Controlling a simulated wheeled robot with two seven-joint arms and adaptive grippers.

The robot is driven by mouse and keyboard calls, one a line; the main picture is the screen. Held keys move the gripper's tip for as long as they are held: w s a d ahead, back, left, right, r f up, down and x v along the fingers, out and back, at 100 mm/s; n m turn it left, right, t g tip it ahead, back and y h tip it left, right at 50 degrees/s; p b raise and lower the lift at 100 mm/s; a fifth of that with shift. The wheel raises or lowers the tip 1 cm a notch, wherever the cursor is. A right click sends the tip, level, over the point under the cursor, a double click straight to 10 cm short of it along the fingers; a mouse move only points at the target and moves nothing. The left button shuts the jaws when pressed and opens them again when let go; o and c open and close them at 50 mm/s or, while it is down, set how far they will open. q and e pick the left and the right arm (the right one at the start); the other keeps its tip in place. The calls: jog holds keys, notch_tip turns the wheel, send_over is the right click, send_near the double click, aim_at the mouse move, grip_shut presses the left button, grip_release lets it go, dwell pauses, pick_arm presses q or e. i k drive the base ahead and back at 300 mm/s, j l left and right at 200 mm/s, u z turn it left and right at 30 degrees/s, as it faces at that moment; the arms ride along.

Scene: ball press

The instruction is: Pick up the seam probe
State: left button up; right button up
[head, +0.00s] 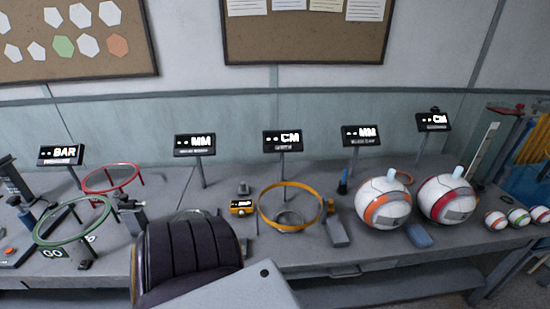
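I cannot tell for sure which item is the seam probe. A small, slim blue-and-black tool (343,182) stands upright on the workbench (385,254), just behind and left of the orange-striped ball (383,208); it is the most probe-like thing in view. A grey block-like tool (337,232) lies in front of it, beside the orange ring gauge (264,213). Neither of my grippers shows in the head view.
A red-striped ball (446,190) and several small balls (495,218) are on the right. A yellow gauge (242,207) sits mid-bench. Green (40,239) and red (96,171) rings stand left. A dark padded seat back (190,255) blocks part of the bench front.

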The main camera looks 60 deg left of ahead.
aim_at(345, 171)
jog(key=i+j+u, duration=0.15)
jog(key=j+u, duration=0.25)
jog(key=i+j+u, duration=0.2)
jog(key=u, duration=0.2)
jog(key=i+j+u, duration=0.2)
jog(key=u, duration=0.25)
